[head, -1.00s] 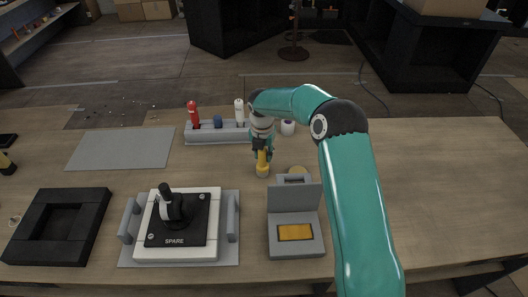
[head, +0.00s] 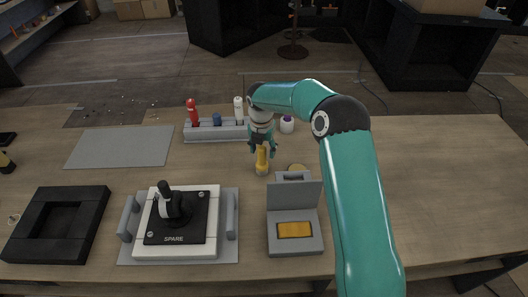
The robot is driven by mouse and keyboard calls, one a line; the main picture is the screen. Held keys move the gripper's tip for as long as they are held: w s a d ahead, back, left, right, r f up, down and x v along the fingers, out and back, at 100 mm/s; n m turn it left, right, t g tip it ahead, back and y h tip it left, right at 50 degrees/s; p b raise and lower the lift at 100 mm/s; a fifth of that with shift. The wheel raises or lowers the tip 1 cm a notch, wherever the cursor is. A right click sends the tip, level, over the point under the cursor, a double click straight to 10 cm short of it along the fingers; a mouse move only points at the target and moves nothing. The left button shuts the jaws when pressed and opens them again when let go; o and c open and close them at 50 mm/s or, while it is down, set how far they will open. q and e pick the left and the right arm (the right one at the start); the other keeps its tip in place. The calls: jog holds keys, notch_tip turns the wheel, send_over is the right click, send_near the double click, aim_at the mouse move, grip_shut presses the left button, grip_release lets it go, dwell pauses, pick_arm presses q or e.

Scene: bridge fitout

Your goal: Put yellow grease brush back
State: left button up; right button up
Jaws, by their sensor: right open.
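The yellow grease brush (head: 262,161) stands roughly upright on the wooden table, in front of a grey rack (head: 216,132). My right gripper (head: 263,150) points down at it from above. Its fingers are spread on either side of the brush's upper part, and the brush stays upright between them. Whether a fingertip still touches it is too small to tell. The rack holds a red bottle (head: 193,112), a blue item (head: 217,119) and a white bottle (head: 239,110). My left gripper is not in view.
A white jar (head: 287,125) stands right of the rack. A grey case with its lid up (head: 310,243) sits close in front. A spare joystick unit (head: 178,222), a black square frame (head: 57,226) and a grey mat (head: 120,147) lie left. The table's right side is clear.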

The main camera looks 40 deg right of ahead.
jog(key=r, duration=0.7)
jog(key=s+a+r+b, duration=0.1)
jog(key=r, duration=0.2)
jog(key=shift+r, duration=0.25)
jog(key=shift+d, duration=0.1)
